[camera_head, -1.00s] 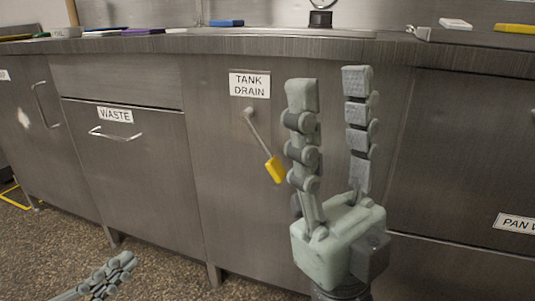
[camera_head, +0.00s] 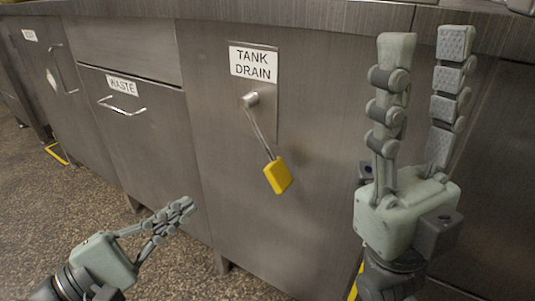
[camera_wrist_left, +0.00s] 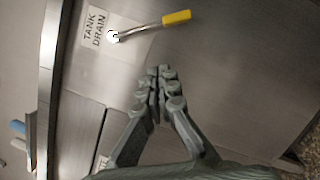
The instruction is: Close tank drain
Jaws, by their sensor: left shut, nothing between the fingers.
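The tank drain lever is a thin metal rod with a yellow grip (camera_head: 278,176). It hangs from a round pivot (camera_head: 250,99) under the TANK DRAIN label (camera_head: 253,63), slanting down to the right. In the left wrist view the yellow grip (camera_wrist_left: 176,18) is at the top, beyond my fingers. My left gripper (camera_head: 186,206) is shut and empty, low and left of the lever, apart from it. It also shows in the left wrist view (camera_wrist_left: 157,72). My right gripper (camera_head: 427,38) is open and empty, pointing up, right of the lever.
The WASTE drawer (camera_head: 145,125) with a bar handle (camera_head: 122,106) is left of the drain panel. The counter edge (camera_head: 300,22) runs above. Speckled floor (camera_head: 60,205) lies open at lower left. The panel around the lever is clear.

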